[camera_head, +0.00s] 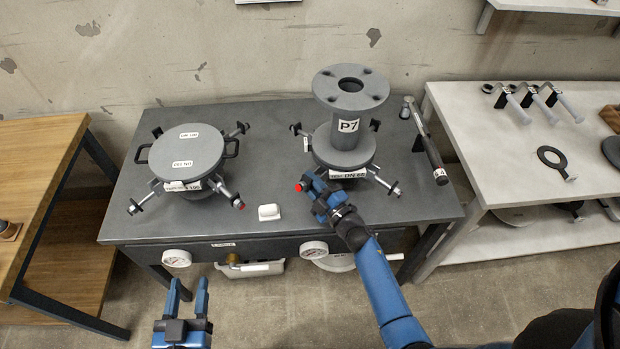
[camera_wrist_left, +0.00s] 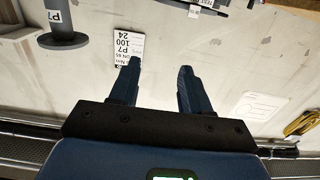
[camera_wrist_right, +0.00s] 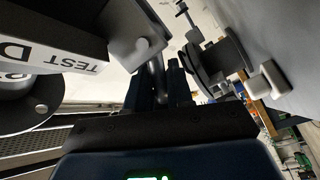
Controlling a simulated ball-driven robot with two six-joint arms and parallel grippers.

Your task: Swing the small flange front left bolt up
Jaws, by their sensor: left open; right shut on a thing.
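The small flange (camera_head: 343,155) stands on the right half of the dark bench, with a grey pipe spool (camera_head: 345,118) marked P7 upright on it. Its front left bolt, with a red end (camera_head: 299,187), points outward and down to the front left. My right gripper (camera_head: 319,194) is shut on this bolt. In the right wrist view a grey rod (camera_wrist_right: 158,78) lies between the fingers, and the flange plate with its TEST label (camera_wrist_right: 60,58) is close by. The gripper hides part of the bolt. My left gripper (camera_head: 187,285) is open and empty, before the bench.
A wider round flange (camera_head: 187,150) with side handles and splayed bolts stands on the left. A white block (camera_head: 269,212) lies between the flanges. A long wrench (camera_head: 428,145) lies on the right. Gauges (camera_head: 314,249) sit on the bench front. Bare bench (camera_head: 265,160) lies between the flanges.

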